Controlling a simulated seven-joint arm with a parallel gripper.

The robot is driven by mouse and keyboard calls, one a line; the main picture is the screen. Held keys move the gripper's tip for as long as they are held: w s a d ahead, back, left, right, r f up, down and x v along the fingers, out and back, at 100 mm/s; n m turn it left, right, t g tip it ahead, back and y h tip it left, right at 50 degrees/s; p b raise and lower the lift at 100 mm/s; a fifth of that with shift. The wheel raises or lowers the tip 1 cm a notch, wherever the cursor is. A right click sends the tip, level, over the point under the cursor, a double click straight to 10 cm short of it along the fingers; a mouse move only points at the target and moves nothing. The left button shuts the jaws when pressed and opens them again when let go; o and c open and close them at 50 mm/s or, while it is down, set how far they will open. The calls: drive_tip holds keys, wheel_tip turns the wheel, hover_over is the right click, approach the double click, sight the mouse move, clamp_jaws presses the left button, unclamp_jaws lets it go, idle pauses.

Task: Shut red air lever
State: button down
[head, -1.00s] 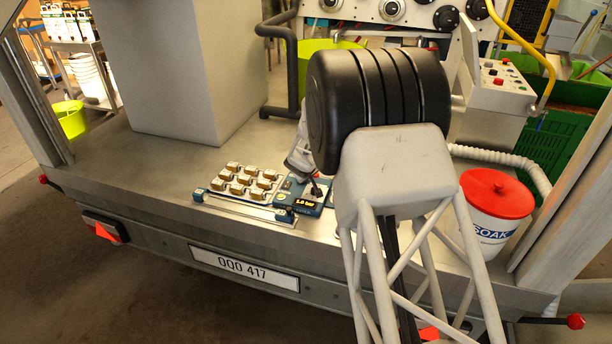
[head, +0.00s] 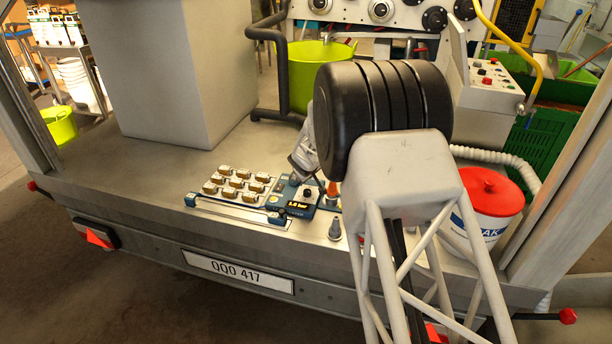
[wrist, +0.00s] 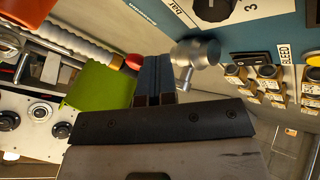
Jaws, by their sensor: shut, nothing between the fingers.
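A blue panel (head: 302,196) with a "1.8 bar" display and a dark knob lies on the trailer deck. In the wrist view the panel (wrist: 270,32) fills the top right. A small orange-red piece (head: 332,189) shows at the panel's right side, partly behind my arm. In the wrist view a red end (wrist: 134,61) shows just left of my fingertips; I cannot tell whether either is the air lever. My gripper (wrist: 157,60) is shut and empty, its dark fingers together. A silver fitting (wrist: 197,54) is close beside the fingers; contact is unclear. My arm hides the fingertips in the head view.
Several gold-topped blocks (head: 237,184) sit left of the panel. A grey fitting (head: 335,230) stands on the deck in front. A bucket with a red lid (head: 489,192) stands right, a green tub (head: 305,78) behind.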

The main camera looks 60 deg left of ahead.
drive_tip(key=shift+w, duration=0.55)
drive_tip(key=shift+s, duration=0.1)
idle(0.3)
drive_tip(key=shift+s+d+f, duration=0.1)
drive_tip(key=shift+s+d, duration=0.15)
drive_tip(key=shift+d, duration=0.1)
drive_tip(key=shift+s+d, duration=1.1)
drive_tip(key=shift+s, duration=0.25)
drive_tip(key=d+r, duration=0.6)
drive_tip(key=r, duration=0.2)
drive_tip(key=shift+s, duration=0.2)
drive_tip(key=shift+r, duration=0.1)
